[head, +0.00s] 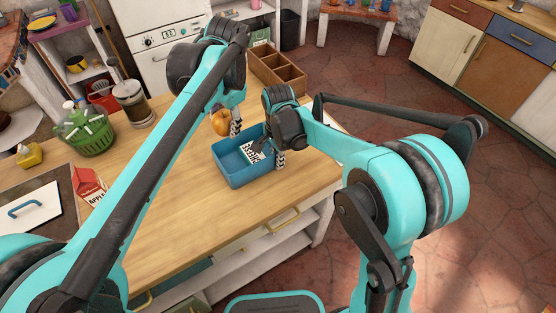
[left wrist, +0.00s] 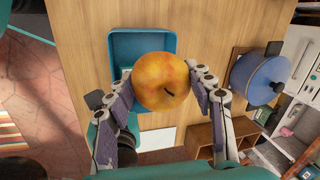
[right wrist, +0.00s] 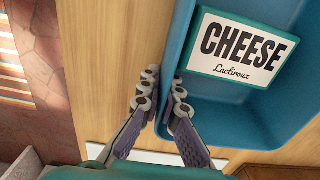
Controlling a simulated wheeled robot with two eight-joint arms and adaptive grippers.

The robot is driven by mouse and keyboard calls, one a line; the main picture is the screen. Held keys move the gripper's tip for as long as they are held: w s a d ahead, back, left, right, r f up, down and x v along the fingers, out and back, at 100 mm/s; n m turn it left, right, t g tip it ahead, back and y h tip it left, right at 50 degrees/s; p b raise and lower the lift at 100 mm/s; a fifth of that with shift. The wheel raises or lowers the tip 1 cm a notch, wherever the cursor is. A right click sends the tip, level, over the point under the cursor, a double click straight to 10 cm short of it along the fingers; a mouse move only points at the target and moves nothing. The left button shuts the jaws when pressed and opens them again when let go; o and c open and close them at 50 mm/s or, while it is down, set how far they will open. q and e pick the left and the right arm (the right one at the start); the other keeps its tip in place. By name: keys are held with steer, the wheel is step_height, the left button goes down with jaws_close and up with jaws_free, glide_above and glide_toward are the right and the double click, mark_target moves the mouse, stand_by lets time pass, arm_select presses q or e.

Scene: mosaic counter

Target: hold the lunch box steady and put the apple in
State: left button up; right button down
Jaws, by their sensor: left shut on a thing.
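The orange-yellow apple (head: 220,123) is held by my left gripper (head: 236,128), above the back edge of the lunch box. In the left wrist view the apple (left wrist: 162,82) sits between both fingers. The open blue lunch box (head: 228,170) stands on the wooden counter. A pack labelled CHEESE (head: 249,153) lies inside it; its label shows clearly in the right wrist view (right wrist: 242,47). My right gripper (right wrist: 164,92) is at the box's right wall, with one finger inside and one outside, closed on the wall. The box floor is partly hidden in the head view.
A divided wooden crate (head: 277,72) stands behind the box. A juice carton (head: 88,184), a green basket (head: 90,138) and a glass canister (head: 133,104) stand to the left. The counter (head: 190,215) in front of the box is clear.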

mark_target(226, 130)
arm_select(q)
step_height(226, 130, down, 8)
steer(key=shift+r, duration=0.2)
stand_by(0.6)
steer(key=shift+f, duration=0.1)
steer(key=shift+f, duration=2.9)
steer(key=o, duration=1.3)
step_height(226, 130, up, 10)
steer(key=shift+r, duration=0.1)
